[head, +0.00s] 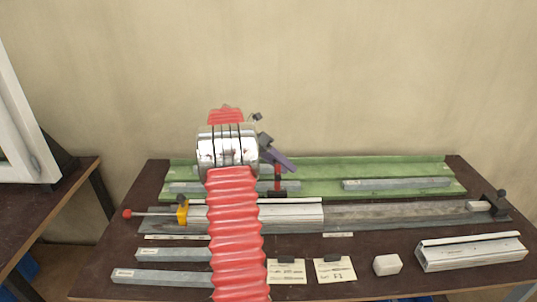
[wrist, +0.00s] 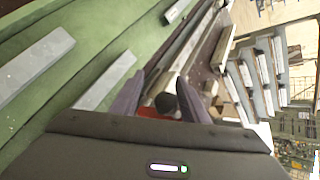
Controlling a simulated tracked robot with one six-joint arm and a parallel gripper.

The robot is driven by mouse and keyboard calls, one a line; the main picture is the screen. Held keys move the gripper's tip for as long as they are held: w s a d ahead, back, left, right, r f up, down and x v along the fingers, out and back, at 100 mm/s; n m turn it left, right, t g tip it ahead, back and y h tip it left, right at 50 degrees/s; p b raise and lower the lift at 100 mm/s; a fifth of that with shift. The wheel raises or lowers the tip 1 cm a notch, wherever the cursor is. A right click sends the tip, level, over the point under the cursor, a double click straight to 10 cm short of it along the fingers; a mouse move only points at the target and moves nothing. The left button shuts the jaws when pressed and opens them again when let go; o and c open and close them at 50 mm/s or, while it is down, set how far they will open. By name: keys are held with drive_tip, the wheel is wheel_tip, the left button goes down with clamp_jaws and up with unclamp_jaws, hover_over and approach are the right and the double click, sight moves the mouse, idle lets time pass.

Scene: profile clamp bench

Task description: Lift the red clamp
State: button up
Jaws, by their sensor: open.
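The red clamp (head: 278,172) stands upright at the front edge of the green tray, just right of my arm in the head view. It has a dark foot. In the wrist view the red clamp (wrist: 154,112) shows with a dark round knob, between my two purple-grey fingers; its lower part is hidden behind my gripper body. My gripper (wrist: 160,92) is open, with a finger on either side of the clamp. Whether either finger touches it cannot be told. In the head view my gripper (head: 277,158) is at the clamp's upper end, partly hidden by my arm.
The green tray (head: 400,168) holds grey bars. In front lies a long rail (head: 400,214) with a yellow block (head: 183,212) and a red-knobbed rod. A white block (head: 387,264), cards and a short profile (head: 470,254) lie nearer. A window frame stands at left.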

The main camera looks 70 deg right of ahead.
drive_tip(key=v, duration=1.3)
drive_tip(key=shift+w, duration=0.1)
